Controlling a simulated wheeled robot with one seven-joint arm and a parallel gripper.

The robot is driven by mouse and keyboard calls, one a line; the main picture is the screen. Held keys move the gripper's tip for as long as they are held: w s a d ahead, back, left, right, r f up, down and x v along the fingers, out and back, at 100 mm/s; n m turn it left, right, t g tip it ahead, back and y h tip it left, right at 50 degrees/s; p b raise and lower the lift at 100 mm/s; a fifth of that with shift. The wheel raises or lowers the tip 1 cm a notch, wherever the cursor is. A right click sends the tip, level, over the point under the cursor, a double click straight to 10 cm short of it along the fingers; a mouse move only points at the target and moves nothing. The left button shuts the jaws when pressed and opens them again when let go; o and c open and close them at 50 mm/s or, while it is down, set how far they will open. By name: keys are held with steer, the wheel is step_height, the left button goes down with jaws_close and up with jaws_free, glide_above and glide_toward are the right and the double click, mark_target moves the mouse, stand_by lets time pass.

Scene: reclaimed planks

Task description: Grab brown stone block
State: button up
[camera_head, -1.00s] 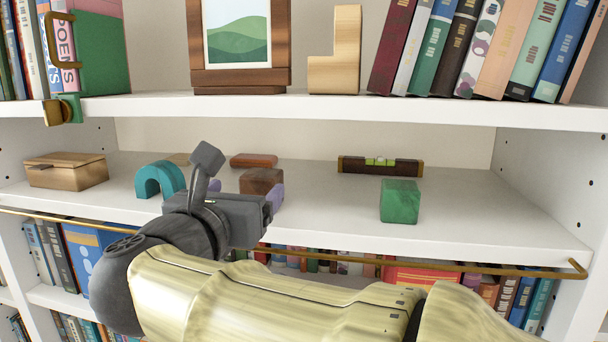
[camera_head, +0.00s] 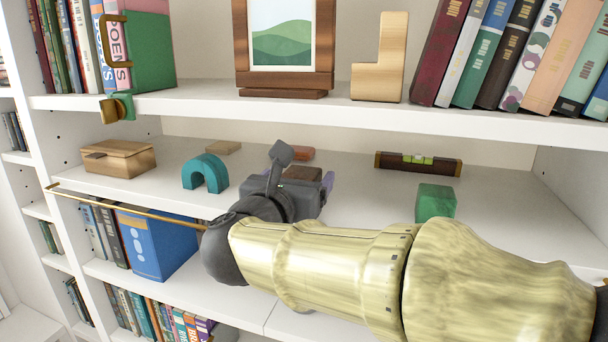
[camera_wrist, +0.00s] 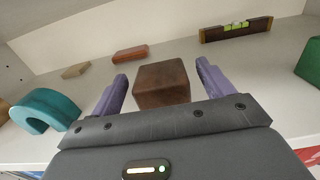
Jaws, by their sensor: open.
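The brown stone block (camera_wrist: 162,84) sits on the white middle shelf. In the wrist view it lies between the two purple fingers of my gripper (camera_wrist: 160,82), with a visible gap on each side. My gripper is open and holds nothing.
A teal arch (camera_head: 205,173) and a wooden box (camera_head: 118,158) stand to the left. A reddish-brown flat piece (camera_wrist: 130,53) and a tan piece (camera_wrist: 75,70) lie behind. A green block (camera_head: 435,202) and a spirit level (camera_head: 418,163) are to the right. The upper shelf (camera_head: 300,112) overhangs.

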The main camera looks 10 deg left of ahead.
steer(key=shift+w+d+f, duration=0.1)
steer(key=shift+w, duration=0.7)
steer(key=shift+s, duration=0.25)
steer(key=shift+w, duration=0.1)
steer(key=c, duration=1.5)
